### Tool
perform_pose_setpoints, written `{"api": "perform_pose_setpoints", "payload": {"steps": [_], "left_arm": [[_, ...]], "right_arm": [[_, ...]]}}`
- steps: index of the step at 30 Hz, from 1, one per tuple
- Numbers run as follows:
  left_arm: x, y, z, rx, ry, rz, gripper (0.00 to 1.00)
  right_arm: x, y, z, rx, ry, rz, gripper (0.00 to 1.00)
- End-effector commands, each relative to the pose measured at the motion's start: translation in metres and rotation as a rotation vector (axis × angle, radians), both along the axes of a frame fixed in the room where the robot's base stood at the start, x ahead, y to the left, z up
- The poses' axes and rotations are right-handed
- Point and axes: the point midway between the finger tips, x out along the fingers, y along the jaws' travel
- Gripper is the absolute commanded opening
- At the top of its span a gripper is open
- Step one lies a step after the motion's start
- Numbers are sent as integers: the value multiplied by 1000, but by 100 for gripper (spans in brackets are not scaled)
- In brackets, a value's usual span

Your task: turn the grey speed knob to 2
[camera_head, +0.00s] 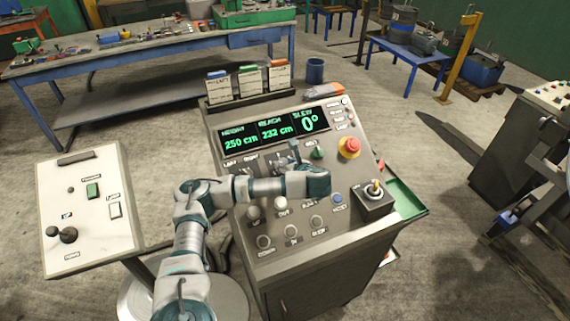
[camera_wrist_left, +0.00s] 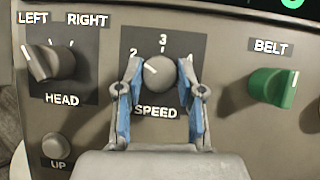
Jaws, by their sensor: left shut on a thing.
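The grey speed knob (camera_wrist_left: 160,82) sits on a dark plate marked 2, 3 and 4 in the left wrist view. Its white pointer mark slants to the upper left, towards the 2 side of the scale. My left gripper (camera_wrist_left: 160,72) has its blue-padded fingers around the knob, one on each side, shut on it. In the head view my left gripper (camera_head: 294,155) reaches over the sloping console (camera_head: 345,215), and hand and arm hide most of the knob there. My right gripper is in neither view.
The green belt knob (camera_wrist_left: 275,88) is to the right and the head selector (camera_wrist_left: 50,64) to the left. An up button (camera_wrist_left: 56,145) is below the selector. A red emergency button (camera_head: 349,147) and a joystick (camera_head: 374,189) are on the console. A white panel (camera_head: 88,215) stands at left.

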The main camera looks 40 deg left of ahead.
Motion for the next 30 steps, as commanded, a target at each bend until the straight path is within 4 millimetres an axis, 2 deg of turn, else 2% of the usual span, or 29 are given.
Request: {"api": "perform_pose_setpoints", "payload": {"steps": [3,4,6,7,17,25,30], "left_arm": [[0,-1,-4,-1,7,-3,3],[0,-1,-4,-1,7,-3,40],[0,-1,-3,-1,7,-3,58],[0,-1,-3,-2,6,-3,63],[-1,-2,1,0,0,-2,63],[0,-15,9,0,-7,-21,63],[-5,-21,13,1,-5,-12,63]], "right_arm": [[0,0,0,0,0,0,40],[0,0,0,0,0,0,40],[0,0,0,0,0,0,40],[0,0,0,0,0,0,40],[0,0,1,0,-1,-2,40],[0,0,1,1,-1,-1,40],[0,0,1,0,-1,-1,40]]}}
